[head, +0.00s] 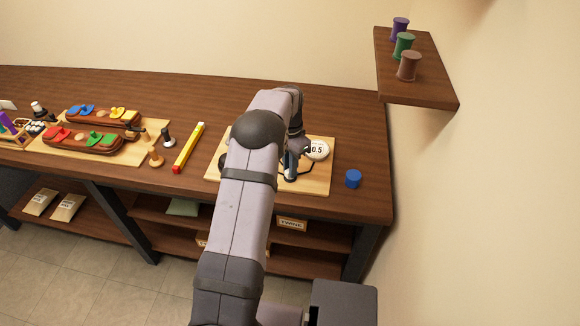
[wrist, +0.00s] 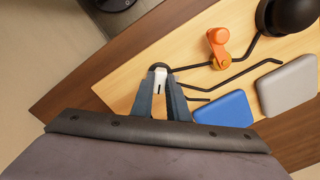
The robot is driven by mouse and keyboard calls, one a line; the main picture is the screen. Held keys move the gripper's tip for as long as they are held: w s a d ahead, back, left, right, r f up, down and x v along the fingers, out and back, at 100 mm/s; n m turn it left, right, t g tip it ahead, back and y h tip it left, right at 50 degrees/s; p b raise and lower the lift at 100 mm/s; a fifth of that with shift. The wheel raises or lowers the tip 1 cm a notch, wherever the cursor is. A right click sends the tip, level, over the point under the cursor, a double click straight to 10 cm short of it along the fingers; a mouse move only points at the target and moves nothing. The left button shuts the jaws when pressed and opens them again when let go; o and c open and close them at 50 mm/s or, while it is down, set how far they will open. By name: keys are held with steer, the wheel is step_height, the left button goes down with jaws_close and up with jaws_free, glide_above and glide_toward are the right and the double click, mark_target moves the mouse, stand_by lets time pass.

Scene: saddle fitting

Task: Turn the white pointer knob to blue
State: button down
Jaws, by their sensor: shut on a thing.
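In the wrist view, my gripper (wrist: 159,92) is shut on the white pointer knob (wrist: 160,76), with a finger on each side of it. The knob's dark round end shows just beyond the fingertips. A blue pad (wrist: 224,109) lies to the right of my gripper, and a grey pad (wrist: 288,86) lies beyond it. Bent black lines run across the light wooden board (wrist: 205,75) near the knob and pads. In the head view, my arm hides most of the board, and my gripper (head: 290,165) is over it; the white knob cannot be made out there.
An orange pointer knob (wrist: 218,47) and a black round object (wrist: 291,12) stand on the board. In the head view, a white disc marked 0.5 (head: 317,150) is close beside my gripper. A blue cylinder (head: 353,179) stands to the right; a yellow-red bar (head: 188,148) lies left.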

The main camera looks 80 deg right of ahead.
steer(key=c, duration=1.7)
jaws_free()
steer(key=shift+r, duration=0.1)
steer(key=shift+r+b, duration=1.1)
steer(key=shift+r, duration=2.6)
